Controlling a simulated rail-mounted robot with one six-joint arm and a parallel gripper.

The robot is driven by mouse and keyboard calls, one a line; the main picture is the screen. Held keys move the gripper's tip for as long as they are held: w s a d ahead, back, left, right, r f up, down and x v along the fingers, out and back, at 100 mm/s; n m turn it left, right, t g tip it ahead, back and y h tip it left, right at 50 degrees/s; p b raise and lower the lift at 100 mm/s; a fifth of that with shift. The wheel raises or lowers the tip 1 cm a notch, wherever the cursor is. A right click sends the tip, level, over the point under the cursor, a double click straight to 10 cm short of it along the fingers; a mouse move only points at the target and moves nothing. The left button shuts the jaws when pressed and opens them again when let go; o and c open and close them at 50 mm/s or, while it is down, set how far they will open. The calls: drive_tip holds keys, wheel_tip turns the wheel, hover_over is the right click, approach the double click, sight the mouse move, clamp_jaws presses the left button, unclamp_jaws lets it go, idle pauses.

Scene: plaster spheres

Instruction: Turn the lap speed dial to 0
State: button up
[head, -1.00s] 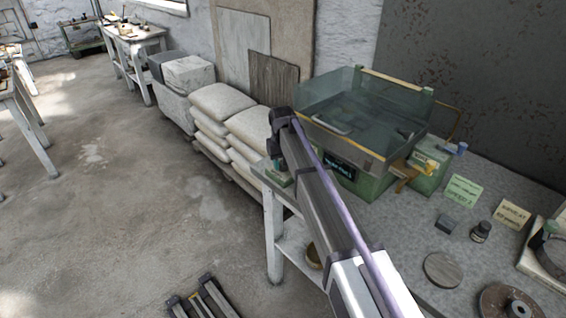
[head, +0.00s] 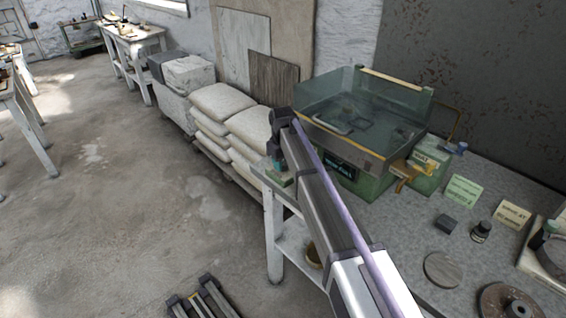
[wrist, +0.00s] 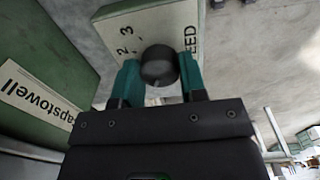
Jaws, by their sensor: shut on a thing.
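The lap speed dial (wrist: 158,66) is a round black knob in the wrist view, on a pale panel (wrist: 118,30). The panel shows the figures 2 and 3 on the left and the letters "EED" on the right. My gripper (wrist: 158,76) has its two teal fingers on either side of the knob, shut on it. I cannot make out a pointer mark on the knob, and the other figures are hidden. In the head view the lap machine (head: 372,185) is a green box with a clear hood, and my arm reaches across to its left end, hiding the dial.
A green machine wall with a printed name plate (wrist: 35,95) stands close on the left in the wrist view. Stacked sacks (head: 222,105) stand behind.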

drive_tip(key=o, duration=0.9)
wheel_tip(320, 180, up, 11)
drive_tip(key=p, duration=1.1)
drive_tip(key=shift+s+a, duration=0.1)
drive_tip(key=shift+s, duration=0.05)
drive_tip(key=shift+f, duration=0.15)
drive_tip(key=s+d+m, duration=0.3)
drive_tip(key=s+d, duration=0.4)
drive_tip(key=s, duration=0.3)
drive_tip(key=s+d+m, duration=0.3)
drive_tip(key=s+d, duration=0.4)
drive_tip(key=s, duration=0.4)
drive_tip(key=s+d+m, duration=0.2)
drive_tip(key=s+d, duration=0.6)
drive_tip(key=s, duration=0.2)
drive_tip(key=shift+s+d+m, duration=0.1)
drive_tip(key=shift+s+m, duration=0.1)
drive_tip(key=shift+m, duration=0.2)
